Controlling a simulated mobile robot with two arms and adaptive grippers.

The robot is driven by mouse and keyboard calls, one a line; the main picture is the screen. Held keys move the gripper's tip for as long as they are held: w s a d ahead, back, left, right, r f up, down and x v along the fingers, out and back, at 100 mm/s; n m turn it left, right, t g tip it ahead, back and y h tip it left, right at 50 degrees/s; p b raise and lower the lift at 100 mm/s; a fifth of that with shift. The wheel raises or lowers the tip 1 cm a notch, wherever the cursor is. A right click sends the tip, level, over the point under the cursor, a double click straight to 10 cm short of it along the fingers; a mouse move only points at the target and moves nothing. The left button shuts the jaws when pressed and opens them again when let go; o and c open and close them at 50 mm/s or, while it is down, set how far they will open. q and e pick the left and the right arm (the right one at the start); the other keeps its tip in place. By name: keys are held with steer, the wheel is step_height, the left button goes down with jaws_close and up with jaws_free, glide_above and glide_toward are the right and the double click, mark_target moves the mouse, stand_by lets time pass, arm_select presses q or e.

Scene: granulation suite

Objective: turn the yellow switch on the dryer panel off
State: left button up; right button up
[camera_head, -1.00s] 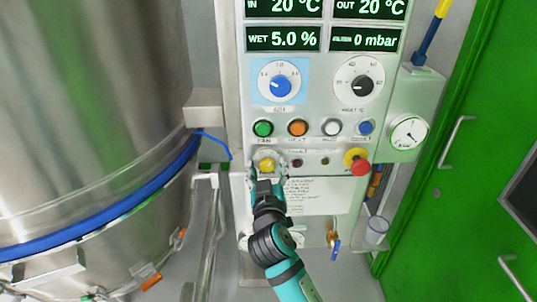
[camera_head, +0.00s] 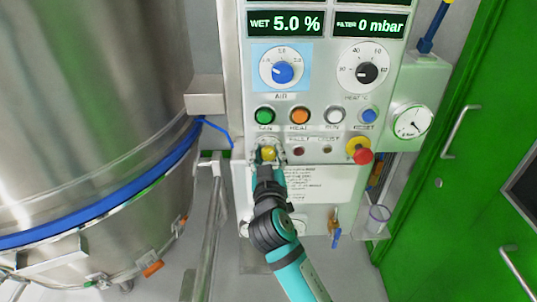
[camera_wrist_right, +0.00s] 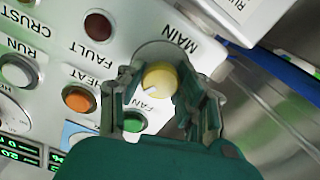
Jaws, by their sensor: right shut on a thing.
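The yellow switch (camera_head: 268,153) is a round knob on the lower left of the dryer panel (camera_head: 315,200), below the green FAN button. It also shows in the right wrist view (camera_wrist_right: 158,80), beside the label MAIN, with a small white mark on its edge. My right gripper (camera_head: 268,157) is at the switch, with a finger on each side of it. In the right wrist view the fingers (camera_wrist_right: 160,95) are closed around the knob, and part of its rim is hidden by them. My left gripper is not in view.
Above the switch are the green (camera_head: 264,115), orange (camera_head: 299,116), white (camera_head: 335,115) and blue (camera_head: 369,115) buttons. A red emergency knob (camera_head: 362,156) sits to the right. A steel vessel (camera_head: 90,110) stands at left, a green door (camera_head: 460,190) at right.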

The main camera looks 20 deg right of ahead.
steer(key=shift+r+n+p, duration=0.1)
steer(key=shift+n+p, duration=0.25)
steer(key=shift+n, duration=0.25)
steer(key=n+p, duration=0.2)
steer(key=n, duration=0.3)
steer(key=n+p, duration=0.2)
steer(key=n, duration=0.1)
steer(key=shift+n+p, duration=0.55)
steer(key=shift+n, duration=0.85)
steer(key=o, duration=1.2)
